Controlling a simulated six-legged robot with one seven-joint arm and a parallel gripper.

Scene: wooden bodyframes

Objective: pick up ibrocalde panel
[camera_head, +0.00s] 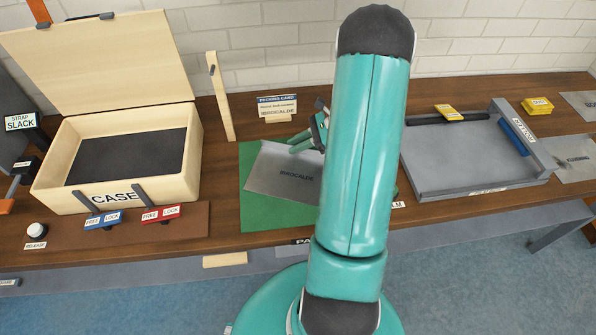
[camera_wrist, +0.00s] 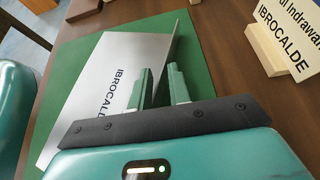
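The ibrocalde panel (camera_head: 277,170) is a thin grey sheet lettered IBROCALDE. It lies on a green mat (camera_head: 255,212) on the bench, partly hidden by my arm in the head view. In the wrist view the panel (camera_wrist: 130,55) shows a darker strip along its right edge. My gripper (camera_head: 297,142) is at the panel's far right part; in the wrist view its fingers (camera_wrist: 158,85) are apart, one over the panel and one to the right of the strip. The strip runs between them. I cannot tell whether either finger touches it.
An open wooden case (camera_head: 60,185) with a dark lining stands at left, with blue and red lock levers in front. A name card (camera_head: 277,107) stands behind the mat. A grey tray fixture (camera_head: 450,165) is at right. A wooden post (camera_head: 221,97) stands between case and mat.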

